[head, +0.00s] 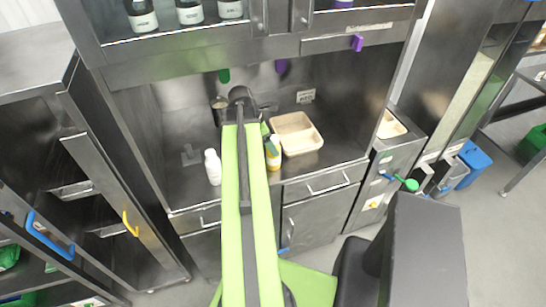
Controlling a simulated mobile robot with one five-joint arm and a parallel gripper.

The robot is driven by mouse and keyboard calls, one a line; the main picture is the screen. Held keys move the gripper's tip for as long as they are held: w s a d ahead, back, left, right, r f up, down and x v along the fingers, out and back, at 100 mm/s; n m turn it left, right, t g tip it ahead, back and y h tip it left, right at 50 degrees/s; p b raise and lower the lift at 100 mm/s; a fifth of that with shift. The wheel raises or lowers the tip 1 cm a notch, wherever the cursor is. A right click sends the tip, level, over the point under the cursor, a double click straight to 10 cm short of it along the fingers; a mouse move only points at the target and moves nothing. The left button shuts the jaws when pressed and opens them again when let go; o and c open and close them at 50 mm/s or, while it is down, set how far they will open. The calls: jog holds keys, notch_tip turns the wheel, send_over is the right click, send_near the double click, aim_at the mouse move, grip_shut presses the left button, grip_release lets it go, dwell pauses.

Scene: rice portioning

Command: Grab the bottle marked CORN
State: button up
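The lettering is too small to read, so I cannot tell which is marked CORN. My green arm reaches over the counter. My gripper (239,98) is at its far end, below the upper shelf; its fingers are not clear.
A beige divided tray (297,133) sits on the steel counter (188,186), right of the yellow bottle. A small metal container (219,104) stands near the arm's end. The upper cabinet (185,63) overhangs the counter. Open floor lies on the right.

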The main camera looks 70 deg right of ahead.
jog(key=b+x, duration=0.4)
jog(key=x, duration=0.1)
jog(key=shift+w+a+f, duration=0.15)
jog(key=shift+f, duration=0.05)
jog(key=shift+r, duration=0.2)
grip_shut()
